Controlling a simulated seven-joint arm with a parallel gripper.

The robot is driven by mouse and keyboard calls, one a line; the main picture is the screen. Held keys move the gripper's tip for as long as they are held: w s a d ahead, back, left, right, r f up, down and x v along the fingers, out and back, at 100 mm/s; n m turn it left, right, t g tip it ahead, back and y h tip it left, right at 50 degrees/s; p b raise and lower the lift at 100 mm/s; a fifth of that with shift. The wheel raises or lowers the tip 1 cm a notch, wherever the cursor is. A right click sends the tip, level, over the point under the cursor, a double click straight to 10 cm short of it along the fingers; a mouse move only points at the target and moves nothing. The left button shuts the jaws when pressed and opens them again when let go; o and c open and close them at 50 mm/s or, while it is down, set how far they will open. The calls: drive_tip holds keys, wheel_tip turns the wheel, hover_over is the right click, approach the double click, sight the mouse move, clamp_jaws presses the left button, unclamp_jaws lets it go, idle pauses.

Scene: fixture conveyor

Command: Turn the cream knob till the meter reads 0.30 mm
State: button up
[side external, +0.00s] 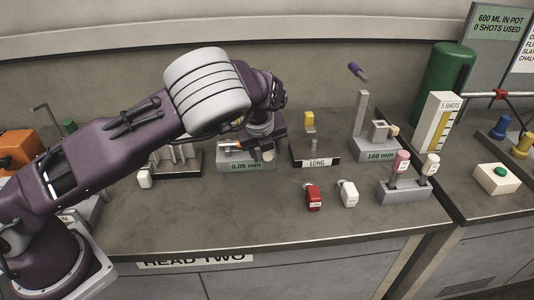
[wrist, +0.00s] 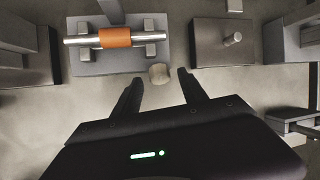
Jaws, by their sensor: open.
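The cream knob (wrist: 159,73) sticks out at the front of a grey fixture (wrist: 88,64) in the wrist view. In the side view the knob (side external: 268,156) is partly covered by my gripper. The meter plate (side external: 246,166) on the fixture's front reads 0.05 mm. My gripper (wrist: 158,82) is open, with one finger to the left and one to the right of the knob. Gaps show between the fingers and the knob, so it is not held. Whether the fingertips are at the knob's height is hard to tell.
A metal rod with an orange band (wrist: 115,37) lies across the fixture. The LONG block (side external: 316,161) is to its right, then the 160 mm fixture (side external: 380,155). A red tag (side external: 314,198) and a white tag (side external: 348,194) lie in front.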

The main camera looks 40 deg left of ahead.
drive_tip(key=shift+x, duration=0.85)
clamp_jaws()
drive_tip(key=m+g+y, duration=0.1)
drive_tip(key=m, duration=0.1)
drive_tip(key=m+g+y, duration=0.1)
drive_tip(key=m, duration=0.1)
drive_tip(key=shift+w+d+g+y, duration=0.15)
drive_tip(key=shift+d+g+y, duration=0.05)
drive_tip(key=shift+g+y, duration=0.1)
drive_tip(key=m+y, duration=0.1)
drive_tip(key=m, duration=0.1)
drive_tip(key=m+g+y, duration=0.1)
drive_tip(key=m+y, duration=0.1)
drive_tip(key=shift+d+f+g, duration=0.1)
drive_tip(key=shift+d+g, duration=0.05)
drive_tip(key=shift+g, duration=0.15)
drive_tip(key=shift+w+m+y, duration=0.1)
drive_tip(key=shift+m+y, duration=0.2)
drive_tip(key=shift+m, duration=0.1)
unclamp_jaws()
